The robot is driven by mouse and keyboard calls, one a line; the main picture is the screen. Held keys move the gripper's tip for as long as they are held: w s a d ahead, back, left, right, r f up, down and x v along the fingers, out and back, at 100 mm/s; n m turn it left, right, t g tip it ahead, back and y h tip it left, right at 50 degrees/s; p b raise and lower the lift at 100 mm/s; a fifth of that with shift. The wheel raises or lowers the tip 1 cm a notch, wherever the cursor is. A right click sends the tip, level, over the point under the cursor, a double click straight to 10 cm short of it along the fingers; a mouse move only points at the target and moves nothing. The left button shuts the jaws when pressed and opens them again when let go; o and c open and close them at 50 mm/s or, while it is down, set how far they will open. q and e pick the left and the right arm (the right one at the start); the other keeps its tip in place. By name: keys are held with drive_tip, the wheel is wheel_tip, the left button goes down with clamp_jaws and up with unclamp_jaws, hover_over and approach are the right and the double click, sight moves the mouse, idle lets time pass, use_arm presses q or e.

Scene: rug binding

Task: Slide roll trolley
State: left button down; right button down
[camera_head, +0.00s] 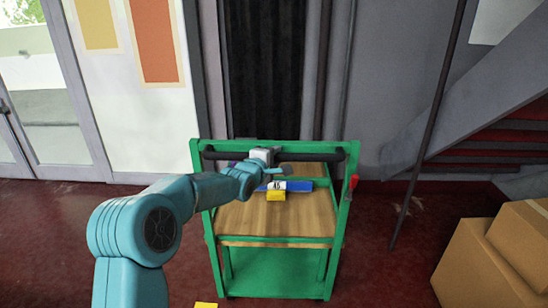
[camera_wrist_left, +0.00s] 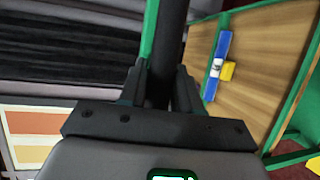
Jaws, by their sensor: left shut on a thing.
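The trolley is a green frame (camera_head: 346,215) with a wooden top shelf (camera_head: 300,220) and a green lower shelf (camera_head: 275,270). A black handle bar (camera_head: 318,153) runs across its upper part. My left gripper (camera_head: 265,155) reaches in from the left and is shut on the handle bar, left of the bar's right half. In the left wrist view the handle bar (camera_wrist_left: 167,40) passes between the two dark fingers of the gripper (camera_wrist_left: 160,90). My right gripper is out of view.
A blue and white item (camera_head: 298,186) and a yellow block (camera_head: 276,196) lie on the wooden shelf. Cardboard boxes (camera_head: 485,265) stand at the right, below a staircase (camera_head: 470,110). A dark slanted pole (camera_head: 425,140) stands right of the trolley. Dark red floor is free between.

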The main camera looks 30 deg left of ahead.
use_arm(q)
drive_tip(key=shift+r, duration=0.1)
idle(0.3)
drive_tip(key=c, duration=0.9)
unclamp_jaws()
drive_tip(key=shift+s, duration=0.15)
drive_tip(key=b+v, duration=0.2)
drive_tip(key=v, duration=1.4)
drive_tip(key=shift+a, duration=0.1)
